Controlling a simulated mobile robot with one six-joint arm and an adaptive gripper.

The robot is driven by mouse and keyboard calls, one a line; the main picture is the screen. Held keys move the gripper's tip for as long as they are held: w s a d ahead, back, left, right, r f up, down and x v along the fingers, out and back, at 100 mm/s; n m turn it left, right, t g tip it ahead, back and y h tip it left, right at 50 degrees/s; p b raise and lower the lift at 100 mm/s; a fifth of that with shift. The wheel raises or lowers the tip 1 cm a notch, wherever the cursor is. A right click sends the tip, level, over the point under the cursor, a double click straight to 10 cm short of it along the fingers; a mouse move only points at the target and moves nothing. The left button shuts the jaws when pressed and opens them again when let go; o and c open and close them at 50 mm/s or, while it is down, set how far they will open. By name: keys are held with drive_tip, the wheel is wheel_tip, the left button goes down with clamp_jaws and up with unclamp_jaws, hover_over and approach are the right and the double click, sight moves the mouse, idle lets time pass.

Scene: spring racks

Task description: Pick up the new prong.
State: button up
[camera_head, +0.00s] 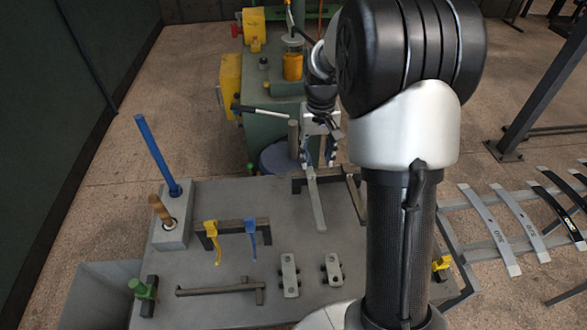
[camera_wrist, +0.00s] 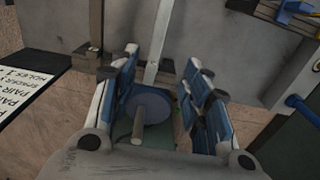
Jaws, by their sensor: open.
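A light grey straight bar (camera_head: 316,200), which looks like the new prong, slopes from a dark rack (camera_head: 300,185) at the table's back edge. A darker bar (camera_head: 355,197) is to its right. My gripper (camera_head: 318,162) is at the light bar's far end, with its fingers apart. In the wrist view my gripper (camera_wrist: 162,57) is open with blue-padded fingers, and the light bar (camera_wrist: 158,38) runs in line with the gap between them. I see no contact. Whether the bar's end is between the fingers is unclear.
The grey table (camera_head: 275,210) carries a blue-handled tool (camera_head: 155,152), yellow and blue hooks (camera_head: 213,240) and two small metal plates (camera_head: 290,273). A green machine (camera_head: 262,125) with a round blue base (camera_head: 275,158) stands behind. Curved strips (camera_head: 490,230) lie on a rack at right.

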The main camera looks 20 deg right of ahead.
drive_tip(key=b, duration=0.4)
approach(314, 192)
drive_tip(key=f, duration=0.5)
drive_tip(key=shift+s+a+f, duration=0.15)
drive_tip(key=shift+s+f, duration=0.05)
wheel_tip(314, 192, down, 6)
drive_tip(key=shift+w+r+b, duration=0.1)
drive_tip(key=shift+r+b, duration=0.05)
drive_tip(key=shift+b, duration=0.95)
drive_tip(key=shift+r, duration=0.1)
drive_tip(key=shift+c, duration=0.4)
drive_tip(key=shift+d, duration=0.2)
clamp_jaws()
